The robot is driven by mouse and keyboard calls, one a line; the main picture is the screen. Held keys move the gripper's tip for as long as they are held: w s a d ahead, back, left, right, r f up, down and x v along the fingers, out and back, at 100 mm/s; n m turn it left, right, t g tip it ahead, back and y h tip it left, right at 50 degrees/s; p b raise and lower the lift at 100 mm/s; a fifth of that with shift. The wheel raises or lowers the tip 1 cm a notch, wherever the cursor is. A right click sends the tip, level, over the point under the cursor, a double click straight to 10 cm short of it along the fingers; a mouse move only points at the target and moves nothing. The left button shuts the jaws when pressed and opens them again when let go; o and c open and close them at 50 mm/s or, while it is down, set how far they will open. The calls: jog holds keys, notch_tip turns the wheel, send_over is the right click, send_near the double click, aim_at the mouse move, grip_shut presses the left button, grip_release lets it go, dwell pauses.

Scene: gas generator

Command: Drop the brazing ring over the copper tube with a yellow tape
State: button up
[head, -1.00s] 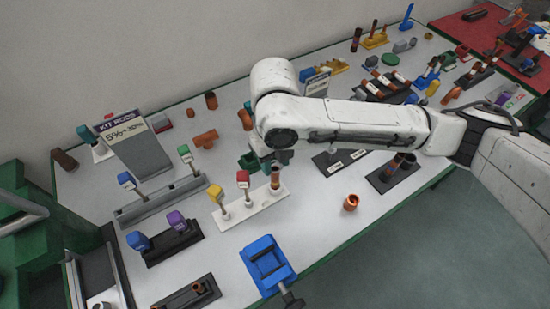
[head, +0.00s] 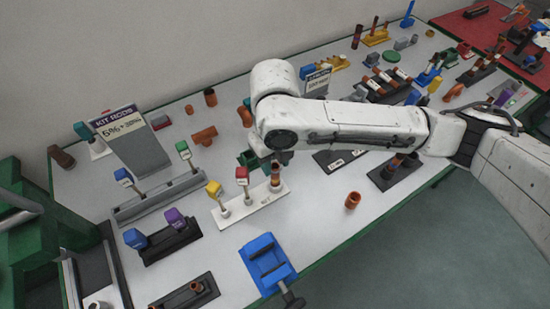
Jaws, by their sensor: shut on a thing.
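My gripper (head: 284,157) shows only partly below the white arm's elbow end, pointing down. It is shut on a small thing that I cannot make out. A copper tube (head: 275,179) stands upright at the right end of a white strip base (head: 256,202), just below my gripper in the picture. I cannot tell whether they touch. No yellow tape can be made out on this tube, and I cannot pick out the brazing ring.
Red (head: 242,173) and yellow (head: 214,188) topped sticks stand on the same white base. A blue vise (head: 268,262) is at the table's front edge. A loose copper fitting (head: 353,200) stands on clear table to the right. A green block (head: 248,158) is behind the base.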

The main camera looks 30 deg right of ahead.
jog(key=shift+f, duration=0.25)
jog(key=o, duration=0.8)
jog(key=shift+r, duration=0.15)
notch_tip(320, 180, up, 11)
jog(key=shift+f, duration=0.2)
jog(key=shift+s, duration=0.1)
dwell(0.4)
